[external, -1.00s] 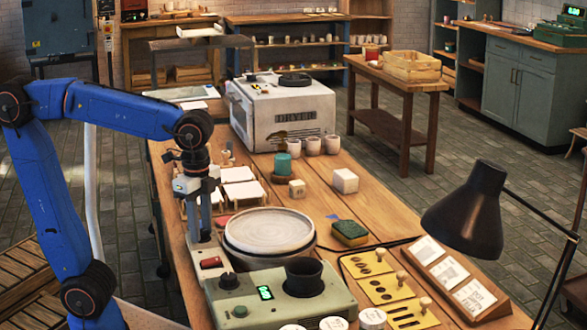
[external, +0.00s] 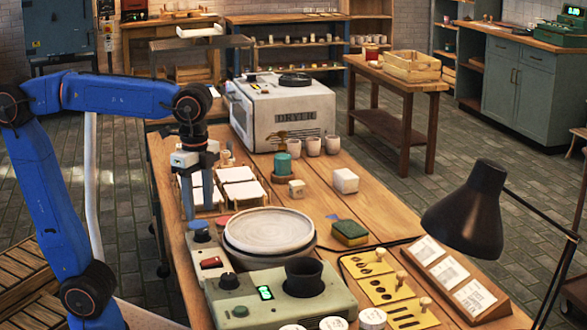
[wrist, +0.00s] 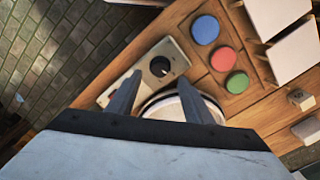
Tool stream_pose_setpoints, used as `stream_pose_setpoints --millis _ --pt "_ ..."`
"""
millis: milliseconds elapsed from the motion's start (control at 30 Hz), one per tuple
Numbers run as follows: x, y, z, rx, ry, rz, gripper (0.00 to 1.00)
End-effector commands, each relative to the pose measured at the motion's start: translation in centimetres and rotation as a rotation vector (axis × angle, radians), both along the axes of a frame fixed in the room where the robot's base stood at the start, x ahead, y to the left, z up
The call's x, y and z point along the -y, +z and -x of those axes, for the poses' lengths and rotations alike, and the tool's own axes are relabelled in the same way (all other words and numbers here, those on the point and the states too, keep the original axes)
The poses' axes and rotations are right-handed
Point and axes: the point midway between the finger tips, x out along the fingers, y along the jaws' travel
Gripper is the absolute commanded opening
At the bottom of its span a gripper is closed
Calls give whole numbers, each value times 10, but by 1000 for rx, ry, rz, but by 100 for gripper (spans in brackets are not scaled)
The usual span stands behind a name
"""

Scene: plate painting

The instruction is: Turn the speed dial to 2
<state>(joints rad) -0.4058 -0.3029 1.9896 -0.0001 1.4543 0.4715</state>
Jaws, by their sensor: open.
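The speed dial (wrist: 160,67) is a round black knob with a pale pointer mark, on a light control panel (wrist: 178,62) beside the turntable. In the wrist view it lies just beyond my fingertips, roughly between their lines. Its numbers are too small to read. In the external view the panel (external: 208,250) stands at the table's left edge, and the dial is small and hard to make out below my fingers. My gripper (external: 198,212) points down above the panel's far end, open and empty. Its two spread fingers also show in the wrist view (wrist: 160,82).
A round pale plate (external: 268,228) sits on the turntable close to the right of the panel. A red switch (external: 211,262) is on the panel's near end. A green machine (external: 330,300) stands in front. Blue (wrist: 205,29), red (wrist: 223,59) and green (wrist: 237,82) discs lie near the dial.

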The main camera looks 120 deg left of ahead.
Motion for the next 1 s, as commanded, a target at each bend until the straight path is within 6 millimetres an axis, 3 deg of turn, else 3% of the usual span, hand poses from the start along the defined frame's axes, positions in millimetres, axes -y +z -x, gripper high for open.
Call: stream_pose_setpoints --millis 300,500,700,1000 --pt "0 65 -1 3 0 -1 46" --pt "0 95 -1 1 0 -1 46" --pt "0 108 0 0 0 0 46" --pt "0 110 0 0 0 0 46"
